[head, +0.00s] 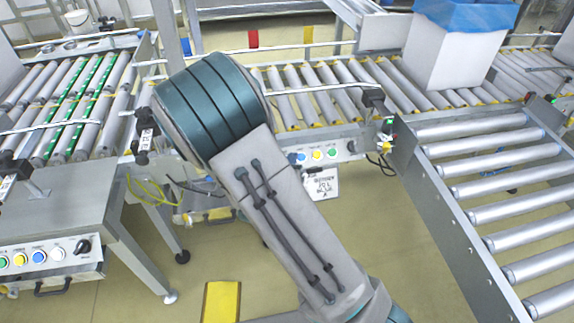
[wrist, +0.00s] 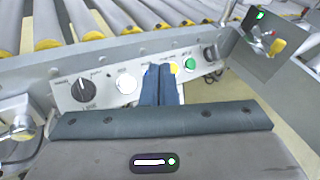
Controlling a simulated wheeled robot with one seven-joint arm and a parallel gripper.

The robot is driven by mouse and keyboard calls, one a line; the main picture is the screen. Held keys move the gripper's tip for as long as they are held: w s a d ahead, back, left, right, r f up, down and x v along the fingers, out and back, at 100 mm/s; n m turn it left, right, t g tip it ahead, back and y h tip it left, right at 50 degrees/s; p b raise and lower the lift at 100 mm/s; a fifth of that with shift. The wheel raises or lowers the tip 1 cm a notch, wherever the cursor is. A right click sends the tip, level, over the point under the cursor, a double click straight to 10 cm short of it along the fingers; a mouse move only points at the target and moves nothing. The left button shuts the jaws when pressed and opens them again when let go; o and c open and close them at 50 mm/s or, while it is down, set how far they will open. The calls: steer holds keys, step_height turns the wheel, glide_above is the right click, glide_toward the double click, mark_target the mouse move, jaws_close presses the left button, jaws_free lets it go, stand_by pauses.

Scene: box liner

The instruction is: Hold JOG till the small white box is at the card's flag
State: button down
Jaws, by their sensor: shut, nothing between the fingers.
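A white box (head: 448,60) with a blue liner stands on the far conveyor at the upper right. A white card (head: 322,184) with handwriting hangs under the button panel (head: 325,154); its words are too small to read surely. A blue flag (head: 186,46), a red flag (head: 253,38) and a yellow flag (head: 307,34) stand along the back rail. Contact cannot be told. My arm hides the gripper in the head view.
The panel also has a black knob (wrist: 83,90), a white button (wrist: 126,84) and a green button (wrist: 190,63). Another panel (head: 45,258) is at the left. A roller conveyor (head: 490,165) fills the right. A yellow block (head: 221,301) is on the floor.

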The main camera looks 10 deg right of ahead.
steer(key=shift+a+f, duration=0.1)
steer(key=shift+w+f, duration=0.1)
steer(key=w+f+b, duration=0.5)
steer(key=f, duration=0.1)
steer(key=shift+w+f, duration=0.2)
steer(key=shift+w, duration=0.15)
stand_by(2.2)
steer(key=shift+w+f+b, duration=0.3)
steer(key=shift+b, duration=0.1)
